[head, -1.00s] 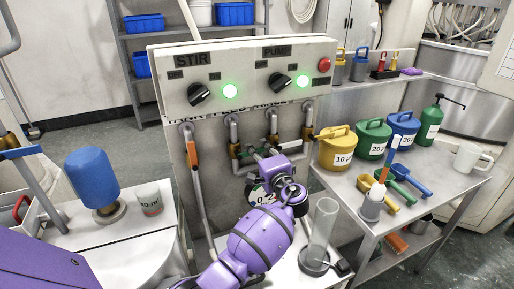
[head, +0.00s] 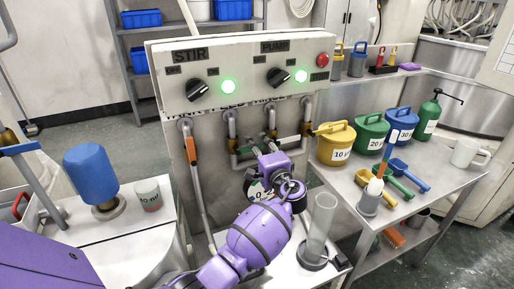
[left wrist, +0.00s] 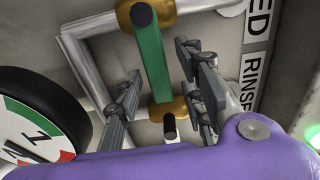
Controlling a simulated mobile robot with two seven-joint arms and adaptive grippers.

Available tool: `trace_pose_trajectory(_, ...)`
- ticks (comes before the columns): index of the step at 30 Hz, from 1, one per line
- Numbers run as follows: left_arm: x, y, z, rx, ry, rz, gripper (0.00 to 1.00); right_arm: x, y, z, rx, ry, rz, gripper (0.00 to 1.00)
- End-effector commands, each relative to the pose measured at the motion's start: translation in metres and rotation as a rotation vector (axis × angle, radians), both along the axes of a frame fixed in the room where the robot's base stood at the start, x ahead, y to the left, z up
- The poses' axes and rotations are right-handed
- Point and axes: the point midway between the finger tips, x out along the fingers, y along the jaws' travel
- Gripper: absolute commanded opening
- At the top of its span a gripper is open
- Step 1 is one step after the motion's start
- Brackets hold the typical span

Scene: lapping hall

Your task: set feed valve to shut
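The panel in the head view carries a row of pipes with brass valves below a lettered strip (head: 240,108). In the left wrist view the strip (left wrist: 256,60) reads "ED" and "RINSE", the first word cut off. A green valve lever (left wrist: 151,55) runs between two brass fittings; it lies across the pipes in the head view. My left gripper (left wrist: 160,92) is open, one finger on either side of the lever, with visible gaps. In the head view my left gripper (head: 262,152) is in front of the pipes and partly hides them. My right gripper is not in view.
An orange lever (head: 191,150) hangs on the left pipe. A round dial (left wrist: 35,125) sits close beside the gripper. A clear cylinder (head: 321,222) stands below right. A cart (head: 455,195) with cans and scoops is to the right.

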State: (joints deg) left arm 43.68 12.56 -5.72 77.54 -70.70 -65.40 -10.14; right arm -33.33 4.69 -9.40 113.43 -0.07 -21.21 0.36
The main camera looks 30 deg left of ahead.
Motion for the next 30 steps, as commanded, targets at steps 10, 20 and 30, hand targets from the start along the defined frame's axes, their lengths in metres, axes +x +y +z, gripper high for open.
trace_pose_trajectory(10,-0.012,-0.014,-0.001,-0.002,0.001,-0.001,0.36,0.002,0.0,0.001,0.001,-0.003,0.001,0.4)
trace_pose_trajectory(20,-0.057,-0.066,-0.001,-0.004,0.0,-0.001,0.36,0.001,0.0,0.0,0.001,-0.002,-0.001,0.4)
trace_pose_trajectory(30,-0.078,-0.091,0.0,0.0,0.0,0.0,0.36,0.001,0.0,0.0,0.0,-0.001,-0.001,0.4)
